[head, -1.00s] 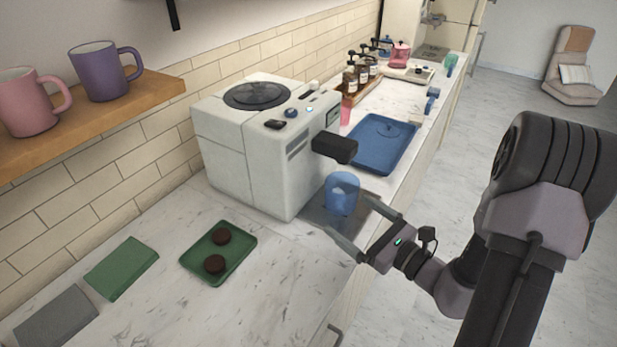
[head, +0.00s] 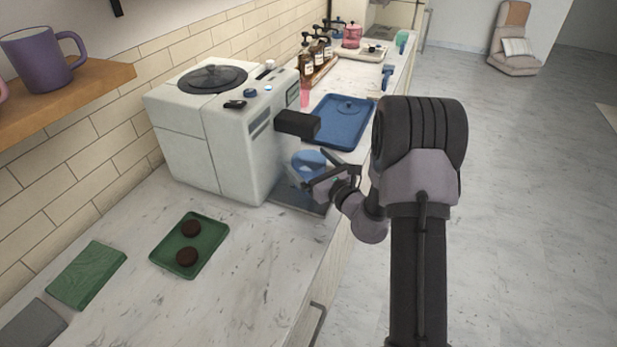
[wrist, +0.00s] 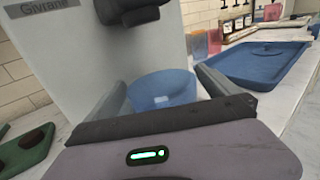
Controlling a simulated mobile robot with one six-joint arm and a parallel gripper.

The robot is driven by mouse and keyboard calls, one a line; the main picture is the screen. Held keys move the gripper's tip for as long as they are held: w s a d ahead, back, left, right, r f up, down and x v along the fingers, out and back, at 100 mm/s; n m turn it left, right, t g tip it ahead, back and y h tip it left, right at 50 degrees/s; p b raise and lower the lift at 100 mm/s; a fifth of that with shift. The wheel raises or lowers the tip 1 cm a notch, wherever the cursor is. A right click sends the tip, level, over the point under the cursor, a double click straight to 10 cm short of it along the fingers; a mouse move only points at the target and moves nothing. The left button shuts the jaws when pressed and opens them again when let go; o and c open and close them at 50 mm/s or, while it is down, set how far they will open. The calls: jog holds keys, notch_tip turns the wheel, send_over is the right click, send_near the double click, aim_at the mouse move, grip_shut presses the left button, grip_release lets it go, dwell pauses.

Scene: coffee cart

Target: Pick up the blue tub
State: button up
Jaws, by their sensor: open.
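The blue tub (head: 308,159) stands upright on a flat grey plate (head: 292,203) in front of the white coffee machine, below its black spout block. My gripper (head: 305,167) is open at the tub, and its fingers cover part of the tub's lower side in the head view. In the wrist view, the tub (wrist: 162,90) appears between the two spread fingers. The gripper body hides its lower part. I cannot tell whether either finger touches it.
The white coffee machine (head: 215,135) rises close behind the tub, with its black block (head: 298,124) overhead. A blue tray (head: 345,128) lies beyond the tub. A green tray (head: 205,252) with two dark round pieces lies nearer.

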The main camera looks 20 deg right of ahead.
jog(key=shift+w, duration=0.3)
jog(key=shift+s, duration=0.1)
jog(key=c, duration=1.7)
jog(key=shift+c, duration=0.2)
jog(key=shift+r, duration=0.15)
